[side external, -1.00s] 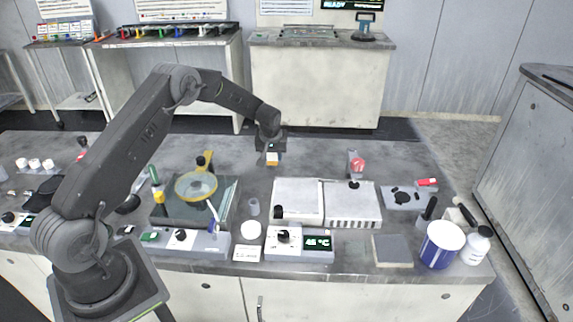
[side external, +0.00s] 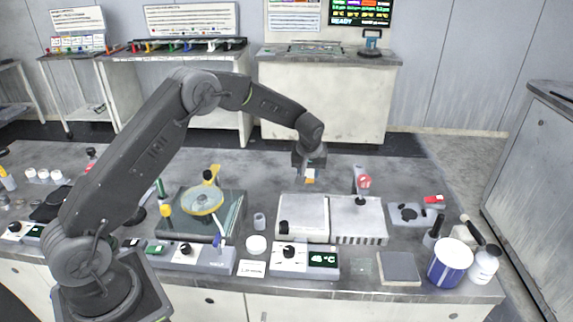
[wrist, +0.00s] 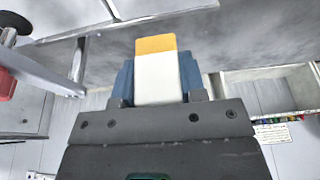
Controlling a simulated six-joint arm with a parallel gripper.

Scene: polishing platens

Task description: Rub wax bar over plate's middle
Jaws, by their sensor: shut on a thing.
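My gripper (side external: 309,171) is shut on the wax bar (side external: 309,179), a small white block with an orange end. In the wrist view the bar (wrist: 157,75) sits between two blue fingers, its orange end pointing away from the gripper. The pale square plate (side external: 303,218) lies on the bench behind a control box with a knob and a green temperature display. In the side view the bar shows just beyond the plate's far edge, apart from its surface; its exact height is unclear. The bar's underside is hidden.
A second pale plate with a slotted front (side external: 358,222) adjoins on the right, with a red-topped post (side external: 363,182) at its back. A glass-topped station with a yellow-rimmed lens (side external: 203,201) stands left. A blue-and-white tub (side external: 450,262) and a grey pad (side external: 399,268) are at front right.

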